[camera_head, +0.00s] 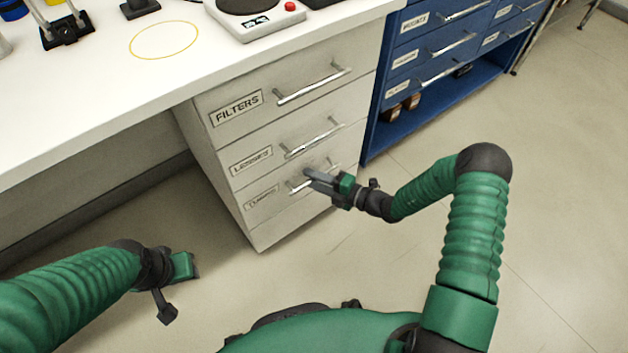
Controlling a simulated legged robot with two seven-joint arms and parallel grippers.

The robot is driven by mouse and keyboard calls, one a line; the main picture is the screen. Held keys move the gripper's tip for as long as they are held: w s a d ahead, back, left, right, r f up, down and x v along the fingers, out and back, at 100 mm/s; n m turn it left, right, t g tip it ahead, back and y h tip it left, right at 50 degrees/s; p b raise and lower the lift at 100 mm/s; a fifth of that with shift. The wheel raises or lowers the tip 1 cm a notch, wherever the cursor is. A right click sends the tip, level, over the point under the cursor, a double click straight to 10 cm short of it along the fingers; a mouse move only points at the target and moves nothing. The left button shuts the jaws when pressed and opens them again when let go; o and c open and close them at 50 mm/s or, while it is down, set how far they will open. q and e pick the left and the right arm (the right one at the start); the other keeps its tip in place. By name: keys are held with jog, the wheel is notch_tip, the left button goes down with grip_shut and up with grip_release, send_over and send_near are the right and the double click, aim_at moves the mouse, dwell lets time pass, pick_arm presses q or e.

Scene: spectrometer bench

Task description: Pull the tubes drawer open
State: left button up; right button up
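The white drawer unit (212,148) under the bench has three labelled fronts. The top label reads FILTERS, the middle one looks like LENSES, and the small label on the bottom drawer (262,215) is too blurred to read surely; it may be the tubes drawer. All three fronts look flush. The bottom drawer's bar handle (293,187) is partly hidden by my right gripper (309,178). The grey fingers are at that handle, but whether they close on it cannot be made out. My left gripper (184,265) hangs low over the floor at left, away from the drawers, its fingers unclear.
The white bench top (100,95) overhangs the unit, carrying a round-plated device (255,22) with a red button and a yellow ring mark (164,41). A blue drawer cabinet (428,52) stands to the right. The floor (330,255) in front of the drawers is clear.

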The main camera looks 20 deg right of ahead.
grip_shut()
jog(key=shift+s+f, duration=0.1)
jog(key=shift+s, duration=0.05)
dwell(1.1)
